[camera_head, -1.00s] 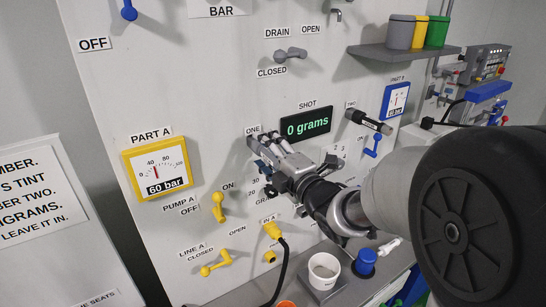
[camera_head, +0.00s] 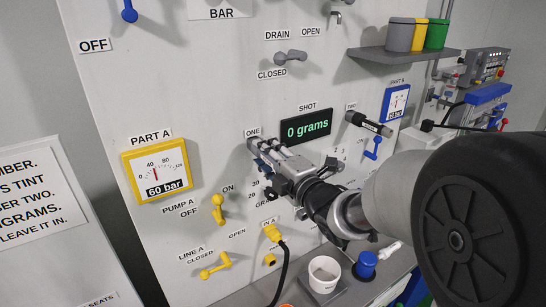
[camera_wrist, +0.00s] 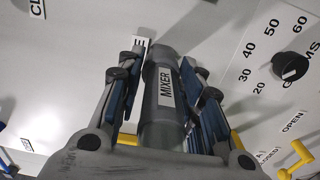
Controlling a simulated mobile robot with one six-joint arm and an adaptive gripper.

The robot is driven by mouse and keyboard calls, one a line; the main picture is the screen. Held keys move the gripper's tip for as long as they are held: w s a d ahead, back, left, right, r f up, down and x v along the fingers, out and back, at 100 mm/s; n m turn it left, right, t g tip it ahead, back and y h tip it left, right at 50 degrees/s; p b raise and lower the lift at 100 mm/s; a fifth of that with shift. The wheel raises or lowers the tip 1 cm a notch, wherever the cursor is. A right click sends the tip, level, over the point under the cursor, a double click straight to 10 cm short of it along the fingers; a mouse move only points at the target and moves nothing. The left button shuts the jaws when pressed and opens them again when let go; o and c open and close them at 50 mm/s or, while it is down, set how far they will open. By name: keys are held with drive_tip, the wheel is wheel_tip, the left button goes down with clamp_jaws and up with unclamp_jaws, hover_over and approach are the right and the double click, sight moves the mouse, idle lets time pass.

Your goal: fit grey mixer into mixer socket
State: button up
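The grey mixer (camera_wrist: 165,110), a tube labelled MIXER, lies lengthwise between the blue-padded fingers of my gripper (camera_wrist: 163,85) in the wrist view. The fingers close in on it near their tips and appear shut on it. In the head view my gripper (camera_head: 268,152) is at the wall panel just below the label ONE (camera_head: 252,132). The mixer's far end points at the panel there. The fingers hide the socket, so I cannot tell whether the end is seated.
A dark labelled tube (camera_head: 370,123) sticks out at label TWO. The shot display (camera_head: 306,129) reads 0 grams. Yellow levers (camera_head: 217,208) and a yellow plug (camera_head: 272,232) with black cable sit below left. A white cup (camera_head: 324,270) stands on the lower ledge. A shelf (camera_head: 400,53) juts out above right.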

drive_tip(key=shift+a+r, duration=0.15)
drive_tip(key=shift+r, duration=0.05)
clamp_jaws()
drive_tip(key=shift+s+d+f+b, duration=0.1)
drive_tip(key=shift+d+f+b, duration=0.1)
drive_tip(key=shift+f+b, duration=0.1)
drive_tip(key=shift+b+v, duration=0.6)
drive_tip(key=shift+v, duration=1.8)
drive_tip(key=shift+s+d, duration=0.1)
drive_tip(key=shift+b+v, duration=0.6)
drive_tip(key=shift+v, duration=1.25)
drive_tip(key=shift+f, duration=0.1)
